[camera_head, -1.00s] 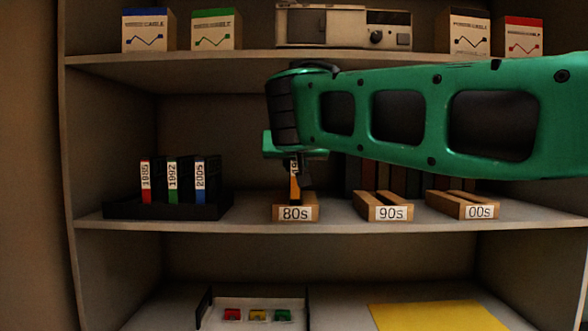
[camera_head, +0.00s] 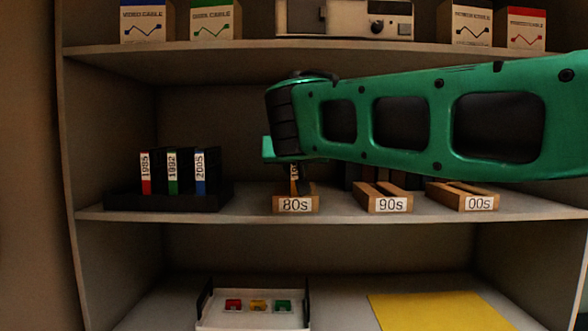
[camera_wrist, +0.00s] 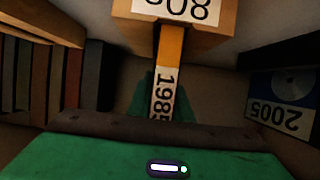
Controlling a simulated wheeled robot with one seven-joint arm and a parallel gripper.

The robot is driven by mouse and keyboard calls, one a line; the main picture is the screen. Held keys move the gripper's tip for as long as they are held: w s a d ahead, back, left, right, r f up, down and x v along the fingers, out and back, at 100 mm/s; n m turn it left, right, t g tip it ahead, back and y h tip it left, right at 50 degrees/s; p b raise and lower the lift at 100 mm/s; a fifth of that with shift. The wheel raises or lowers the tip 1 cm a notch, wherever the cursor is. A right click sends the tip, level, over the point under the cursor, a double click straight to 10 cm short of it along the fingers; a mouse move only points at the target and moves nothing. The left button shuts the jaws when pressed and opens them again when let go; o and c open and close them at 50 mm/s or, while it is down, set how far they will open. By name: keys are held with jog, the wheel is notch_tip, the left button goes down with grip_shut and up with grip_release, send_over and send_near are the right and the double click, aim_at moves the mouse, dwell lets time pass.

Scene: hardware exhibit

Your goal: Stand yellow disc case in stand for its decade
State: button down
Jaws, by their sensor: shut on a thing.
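The yellow disc case (camera_wrist: 171,48) has a white spine label reading 1985. My gripper (camera_wrist: 164,104) is shut on it, with green jaw parts on both sides. In the head view the case (camera_head: 294,180) is upright at the wooden stand labelled 80s (camera_head: 296,205). Its lower end appears to be in the slot, but I cannot tell whether it touches the bottom. My gripper (camera_head: 299,178) is just above that stand, and my arm hides much of it. The wooden stands labelled 90s (camera_head: 384,204) and 00s (camera_head: 464,202) are to the right, both with empty-looking slots.
A black holder (camera_head: 122,204) at left holds red 1985, green 1992 and blue 2005 cases. Dark book-like spines (camera_wrist: 72,75) stand close behind the stands. The upper shelf (camera_head: 260,47) is above my arm. A tray (camera_head: 250,322) and yellow sheet (camera_head: 435,312) lie below.

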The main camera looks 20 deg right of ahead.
aim_at(295, 173)
jog(key=c, duration=1.5)
grip_release()
jog(key=shift+c, duration=0.2)
jog(key=shift+s+a, duration=0.4)
jog(key=shift+s, duration=0.85)
jog(key=shift+s+a, duration=0.45)
jog(key=shift+s, duration=0.85)
jog(key=shift+s+a, duration=0.4)
jog(key=shift+s, duration=0.85)
